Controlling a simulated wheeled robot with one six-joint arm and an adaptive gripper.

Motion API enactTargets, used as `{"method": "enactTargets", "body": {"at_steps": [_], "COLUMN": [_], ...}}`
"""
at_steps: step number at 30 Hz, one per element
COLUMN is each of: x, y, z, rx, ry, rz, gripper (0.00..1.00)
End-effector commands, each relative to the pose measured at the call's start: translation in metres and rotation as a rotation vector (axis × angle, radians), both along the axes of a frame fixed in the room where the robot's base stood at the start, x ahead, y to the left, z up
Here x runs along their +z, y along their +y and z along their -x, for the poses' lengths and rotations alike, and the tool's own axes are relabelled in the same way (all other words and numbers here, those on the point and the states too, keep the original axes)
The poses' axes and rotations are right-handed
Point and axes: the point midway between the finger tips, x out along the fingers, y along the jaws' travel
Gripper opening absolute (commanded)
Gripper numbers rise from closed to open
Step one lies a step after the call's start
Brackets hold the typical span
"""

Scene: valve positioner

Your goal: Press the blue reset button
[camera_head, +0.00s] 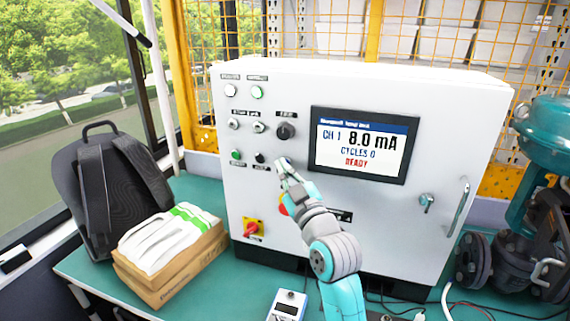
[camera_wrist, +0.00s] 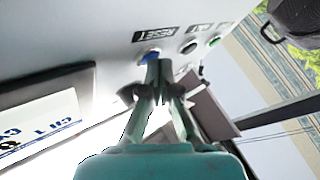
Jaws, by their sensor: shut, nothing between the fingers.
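The blue reset button (camera_wrist: 148,56) shows in the wrist view under a black label reading RESET, on the light front panel of the control cabinet (camera_head: 265,200). My gripper (camera_wrist: 159,64) is shut and empty, its fingertips overlapping the lower right part of the button. Whether they touch it or stop just short, I cannot tell. In the head view my gripper (camera_head: 284,164) is at the panel, right of a black button (camera_head: 259,158) and a green button (camera_head: 236,155). The blue button is mostly hidden there by my fingers.
The cabinet's screen (camera_head: 358,144) reads CH 1 8.0 mA, CYCLES 0, READY. A black knob (camera_head: 285,131) is above my gripper. A red-and-yellow switch (camera_head: 252,229) is lower left. A backpack (camera_head: 105,190) and a cardboard box (camera_head: 175,272) stand left; a valve assembly (camera_head: 540,170) stands right.

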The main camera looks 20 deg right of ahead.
Motion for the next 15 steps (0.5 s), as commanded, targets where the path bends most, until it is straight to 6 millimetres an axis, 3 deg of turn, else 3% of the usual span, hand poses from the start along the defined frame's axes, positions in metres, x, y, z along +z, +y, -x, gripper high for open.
{"method": "enactTargets", "body": {"at_steps": [15], "x": [-0.001], "y": [0.009], "z": [0.012], "rx": [0.0], "ry": [0.001], "rz": [0.0], "gripper": [0.0]}}
